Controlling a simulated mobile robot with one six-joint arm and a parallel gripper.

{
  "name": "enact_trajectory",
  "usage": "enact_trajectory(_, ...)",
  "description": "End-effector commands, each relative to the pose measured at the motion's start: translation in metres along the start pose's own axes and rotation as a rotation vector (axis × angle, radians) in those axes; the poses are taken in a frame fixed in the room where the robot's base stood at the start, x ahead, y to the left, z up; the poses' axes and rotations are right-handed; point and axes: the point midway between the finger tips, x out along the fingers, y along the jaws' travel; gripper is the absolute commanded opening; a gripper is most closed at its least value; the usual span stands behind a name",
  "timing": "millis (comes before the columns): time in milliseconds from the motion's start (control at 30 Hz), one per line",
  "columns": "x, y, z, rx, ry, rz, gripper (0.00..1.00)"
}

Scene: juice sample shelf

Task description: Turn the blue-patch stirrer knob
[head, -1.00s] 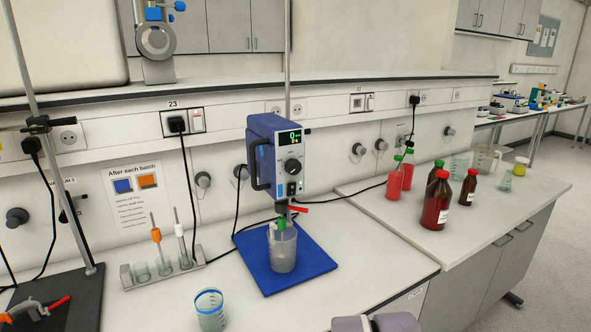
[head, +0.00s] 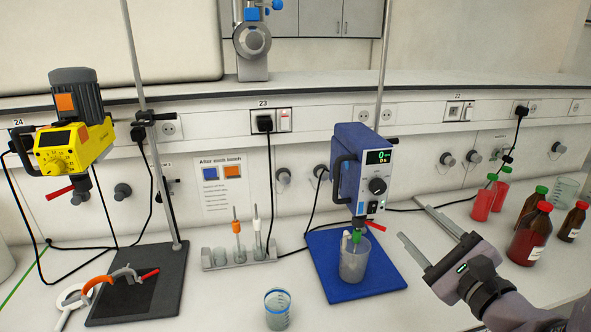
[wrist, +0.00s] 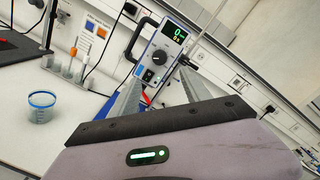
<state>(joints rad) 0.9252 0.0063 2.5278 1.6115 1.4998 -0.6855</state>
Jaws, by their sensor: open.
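The blue stirrer (head: 350,165) stands over a blue mat, its grey front panel facing out with a lit green display. Its black round knob (head: 377,186) is on the panel below the display. The knob also shows in the wrist view (wrist: 158,58), seen between and beyond my fingers. A small light-blue patch shows on the panel, left of the knob. My gripper (head: 408,222) is open and empty, to the right of the stirrer and lower than the knob, with a gap between them. In the wrist view my gripper (wrist: 157,80) points toward the panel.
A beaker (head: 354,262) stands under the stirrer on the blue mat (head: 335,288). A blue-rimmed beaker (head: 278,310) is at the front. Red-liquid bottles (head: 528,235) stand right of my arm.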

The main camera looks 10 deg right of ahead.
Motion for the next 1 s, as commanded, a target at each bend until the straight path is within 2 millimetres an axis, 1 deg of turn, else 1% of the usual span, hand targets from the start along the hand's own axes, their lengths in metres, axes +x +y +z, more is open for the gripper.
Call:
enact_trajectory(33, 0.015, 0.0, 0.003, -0.002, -0.007, 0.005, 0.56)
enact_trajectory(200, 0.068, 0.003, 0.002, -0.003, -0.007, 0.007, 0.56)
enact_trajectory(300, 0.096, 0.002, 0.002, -0.002, -0.005, 0.006, 0.56)
enact_trajectory(433, 0.124, 0.002, 0.002, -0.003, -0.004, 0.005, 0.56)
enact_trajectory(500, 0.133, 0.001, 0.002, -0.003, -0.004, 0.004, 0.56)
enact_trajectory(600, 0.14, 0.001, 0.002, -0.003, -0.002, 0.004, 0.56)
enact_trajectory(867, 0.142, 0.001, 0.002, -0.003, -0.002, 0.003, 0.56)
enact_trajectory(1000, 0.141, 0.001, 0.002, -0.003, -0.002, 0.003, 0.28)
